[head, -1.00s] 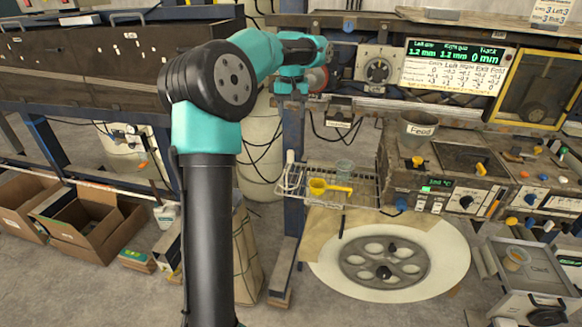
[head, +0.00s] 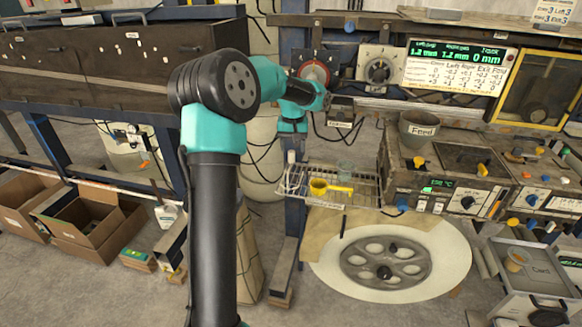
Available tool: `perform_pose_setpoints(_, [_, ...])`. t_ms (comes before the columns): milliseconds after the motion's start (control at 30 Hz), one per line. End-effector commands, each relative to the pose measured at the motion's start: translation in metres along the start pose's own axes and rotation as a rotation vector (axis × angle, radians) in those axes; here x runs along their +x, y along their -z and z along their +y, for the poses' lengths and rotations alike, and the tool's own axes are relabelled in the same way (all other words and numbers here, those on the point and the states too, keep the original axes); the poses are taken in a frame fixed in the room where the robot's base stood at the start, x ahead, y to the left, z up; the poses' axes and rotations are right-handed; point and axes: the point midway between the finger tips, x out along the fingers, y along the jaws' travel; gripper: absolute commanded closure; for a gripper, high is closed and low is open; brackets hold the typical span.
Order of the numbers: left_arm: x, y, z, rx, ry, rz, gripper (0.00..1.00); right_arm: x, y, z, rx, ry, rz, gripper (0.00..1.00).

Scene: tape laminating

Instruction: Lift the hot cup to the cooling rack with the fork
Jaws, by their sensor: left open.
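A wire rack (head: 365,198) holds a yellow cup (head: 318,187) with a long yellow handle. A pale greenish cup (head: 345,166) stands behind it on the rack. A white-handled tool (head: 288,178) is at the rack's left end; it could be the fork, but its shape is too small to tell. My left gripper (head: 291,151) is open, pointing down just above that tool's white end. Whether they touch cannot be told. Which cup is hot does not show. My right gripper is not in view.
A grey can marked Feed (head: 418,131) stands right of the rack, by the control box (head: 445,188). A round holed plate (head: 385,262) lies below on a pale disc. A tray marked Card (head: 545,271) is at right. Open cardboard boxes (head: 95,225) sit on the left floor.

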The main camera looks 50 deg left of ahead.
Motion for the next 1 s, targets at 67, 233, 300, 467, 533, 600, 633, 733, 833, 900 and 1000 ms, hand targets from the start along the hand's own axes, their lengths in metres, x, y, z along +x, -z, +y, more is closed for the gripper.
perform_pose_setpoints(67, [0.0,0.0,0.0,0.0,0.0,0.0,0.45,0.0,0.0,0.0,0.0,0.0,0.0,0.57])
perform_pose_setpoints(233, [0.001,0.0,0.0,0.0,0.0,0.0,0.45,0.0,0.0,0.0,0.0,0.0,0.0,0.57])
perform_pose_setpoints(300, [0.004,0.0,-0.001,0.0,0.001,-0.002,0.45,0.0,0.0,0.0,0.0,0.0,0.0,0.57])
perform_pose_setpoints(467, [0.022,-0.001,-0.003,0.0,0.002,-0.003,0.45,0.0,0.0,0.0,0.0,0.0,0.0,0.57])
perform_pose_setpoints(533, [0.032,-0.001,-0.005,0.0,0.002,-0.003,0.45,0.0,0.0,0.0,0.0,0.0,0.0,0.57])
perform_pose_setpoints(600, [0.042,-0.001,-0.004,0.0,0.002,-0.002,0.45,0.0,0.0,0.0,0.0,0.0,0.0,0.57])
perform_pose_setpoints(633, [0.045,0.0,-0.005,0.0,0.002,-0.002,0.45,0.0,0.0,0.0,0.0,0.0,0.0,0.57])
perform_pose_setpoints(733, [0.051,-0.001,-0.005,0.0,0.001,-0.001,0.45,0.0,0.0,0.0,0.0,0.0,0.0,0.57])
perform_pose_setpoints(833, [0.052,0.0,-0.004,0.0,0.001,0.0,0.45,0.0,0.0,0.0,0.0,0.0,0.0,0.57])
perform_pose_setpoints(900, [0.052,0.0,-0.004,0.0,0.001,0.0,0.45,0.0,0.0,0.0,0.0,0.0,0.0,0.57])
perform_pose_setpoints(1000, [0.052,0.0,-0.004,0.0,0.001,0.0,0.45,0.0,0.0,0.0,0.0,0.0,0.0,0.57])
